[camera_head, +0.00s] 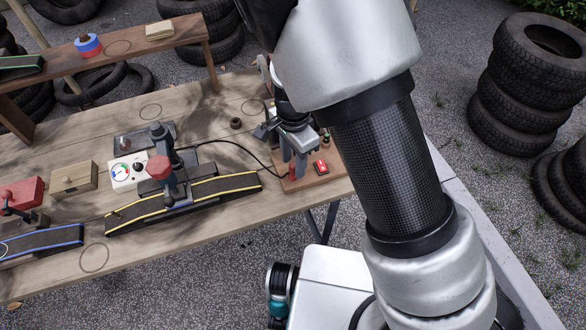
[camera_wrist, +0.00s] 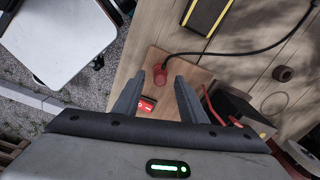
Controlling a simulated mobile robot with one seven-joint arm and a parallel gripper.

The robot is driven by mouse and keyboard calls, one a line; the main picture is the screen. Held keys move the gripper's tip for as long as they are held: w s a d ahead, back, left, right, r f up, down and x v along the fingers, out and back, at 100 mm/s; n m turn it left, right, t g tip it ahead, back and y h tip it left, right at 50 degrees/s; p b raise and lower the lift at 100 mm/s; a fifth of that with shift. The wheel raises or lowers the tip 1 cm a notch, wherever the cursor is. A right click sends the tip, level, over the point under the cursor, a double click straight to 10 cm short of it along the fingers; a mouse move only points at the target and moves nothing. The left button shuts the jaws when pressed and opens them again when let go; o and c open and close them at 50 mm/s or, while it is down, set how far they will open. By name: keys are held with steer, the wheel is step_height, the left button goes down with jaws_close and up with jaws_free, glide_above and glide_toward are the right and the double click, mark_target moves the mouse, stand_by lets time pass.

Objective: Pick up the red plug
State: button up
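The red plug (camera_wrist: 159,77) is a small red cylinder at the end of a black cable (camera_wrist: 235,52). In the wrist view it appears between the tips of my gripper (camera_wrist: 158,70), whose fingers are apart. I cannot tell whether the fingers are level with it or above it, and no contact is clear. In the head view my gripper (camera_head: 293,165) points down over the left part of a small wooden board (camera_head: 335,177). The black cable (camera_head: 232,143) runs to that spot.
A red switch (camera_head: 321,167) sits on the board close to the fingers. A dark ring (camera_head: 236,123) lies behind.

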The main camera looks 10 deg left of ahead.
jaws_close()
